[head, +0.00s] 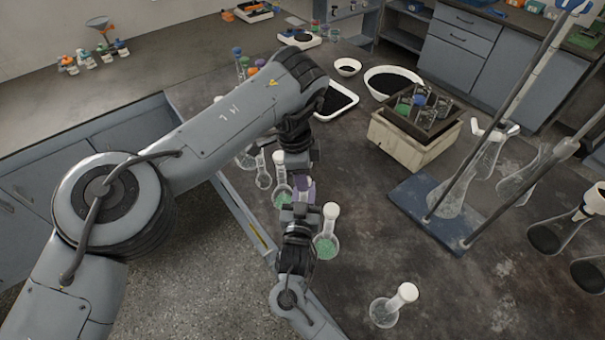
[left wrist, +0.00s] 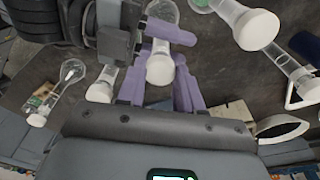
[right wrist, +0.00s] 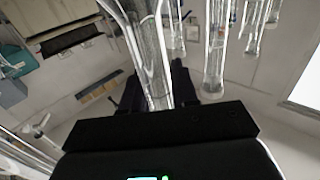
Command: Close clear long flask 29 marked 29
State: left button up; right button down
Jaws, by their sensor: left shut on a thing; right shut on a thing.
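My left gripper (head: 303,182) and right gripper (head: 299,199) meet close together over the front edge of the bench. In the left wrist view, the left gripper's purple fingers (left wrist: 160,85) are shut about a white stopper (left wrist: 160,68) at the end of a clear flask (left wrist: 163,12). A purple finger of the right gripper (left wrist: 170,32) lies across the flask's neck just beyond the stopper. In the right wrist view, clear glass (right wrist: 150,55) runs between the right gripper's dark fingers. Whether the stopper is fully seated cannot be told. No number 29 is readable.
White-stoppered flasks with green contents (head: 326,246) (head: 281,198) stand close beside the grippers. Another stoppered flask (head: 385,312) stands at the front right. A blue-based stand (head: 410,200) and a wooden box (head: 395,140) are farther right. Bench between is clear.

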pick_arm(q)
jog(key=m, duration=0.4)
jog(key=shift+d, duration=0.1)
jog(key=m, duration=0.4)
jog(key=shift+w+g, duration=0.15)
jog(key=shift+g, duration=0.25)
jog(key=m, duration=0.5)
jog(key=shift+y, duration=0.4)
jog(key=o, duration=1)
jog(key=shift+r, duration=0.1)
jog(key=shift+c, duration=0.4)
